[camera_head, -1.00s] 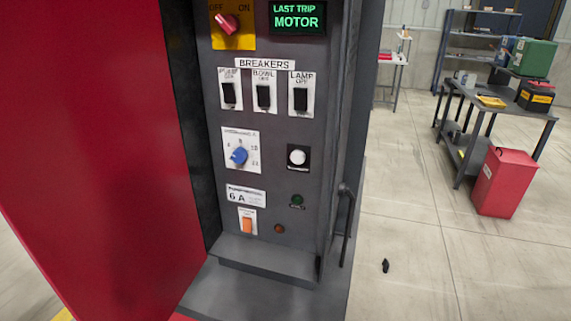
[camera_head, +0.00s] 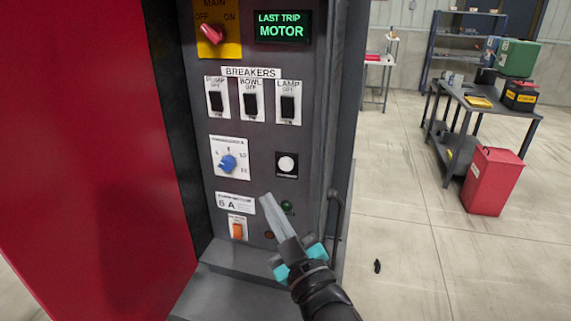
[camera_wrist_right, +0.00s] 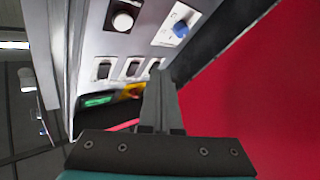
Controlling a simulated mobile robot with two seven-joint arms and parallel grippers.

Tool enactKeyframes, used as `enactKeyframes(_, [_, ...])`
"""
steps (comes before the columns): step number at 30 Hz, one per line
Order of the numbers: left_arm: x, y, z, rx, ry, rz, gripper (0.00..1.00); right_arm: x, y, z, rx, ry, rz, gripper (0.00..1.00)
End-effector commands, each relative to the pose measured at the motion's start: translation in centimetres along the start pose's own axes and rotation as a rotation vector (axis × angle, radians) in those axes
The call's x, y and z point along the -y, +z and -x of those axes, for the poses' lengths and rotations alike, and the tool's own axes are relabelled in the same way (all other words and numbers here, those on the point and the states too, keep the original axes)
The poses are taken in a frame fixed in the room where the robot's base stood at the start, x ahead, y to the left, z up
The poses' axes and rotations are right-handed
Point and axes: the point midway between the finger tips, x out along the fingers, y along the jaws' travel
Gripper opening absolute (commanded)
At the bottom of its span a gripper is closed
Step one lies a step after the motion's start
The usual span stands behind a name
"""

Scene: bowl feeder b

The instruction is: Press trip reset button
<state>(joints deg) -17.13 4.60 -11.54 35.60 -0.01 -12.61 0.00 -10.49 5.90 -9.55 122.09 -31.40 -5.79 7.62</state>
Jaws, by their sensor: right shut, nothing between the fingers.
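A round white push button (camera_head: 287,164) on a black plate sits on the grey control panel; its small label is not readable. It also shows at the top of the right wrist view (camera_wrist_right: 122,20). My right gripper (camera_head: 267,200) is shut and empty, its fingertips below and slightly left of the white button, apart from it in the picture. The gripper covers part of the lower panel near the red lamp (camera_head: 268,235). In the right wrist view the closed fingers (camera_wrist_right: 158,78) point towards the panel. My left gripper is not in view.
The open red door (camera_head: 90,150) flanks the left; a dark handle (camera_head: 334,225) stands right.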

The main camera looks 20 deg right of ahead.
Motion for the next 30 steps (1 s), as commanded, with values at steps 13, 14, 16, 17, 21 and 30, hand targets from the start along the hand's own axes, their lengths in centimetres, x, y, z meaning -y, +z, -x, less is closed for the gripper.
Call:
enactKeyframes(13, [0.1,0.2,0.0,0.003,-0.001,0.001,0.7,-0.1,-0.6,-0.2,-0.026,0.0,0.007,0.0])
enactKeyframes(14, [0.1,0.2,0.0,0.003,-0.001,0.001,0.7,-0.1,-0.6,-0.2,-0.026,0.0,0.008,0.0])
enactKeyframes(16, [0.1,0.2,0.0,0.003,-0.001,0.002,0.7,-0.3,-0.4,-0.5,-0.026,0.0,0.009,0.0])
enactKeyframes(17, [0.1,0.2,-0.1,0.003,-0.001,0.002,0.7,-0.4,-0.3,-0.7,-0.026,0.0,0.009,0.0])
enactKeyframes(21, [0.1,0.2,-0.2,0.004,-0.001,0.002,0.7,-1.2,0.5,-1.8,-0.026,0.0,0.011,0.0])
enactKeyframes(30, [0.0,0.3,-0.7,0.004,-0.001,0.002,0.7,-3.4,2.6,-4.8,-0.024,0.001,0.011,0.0])
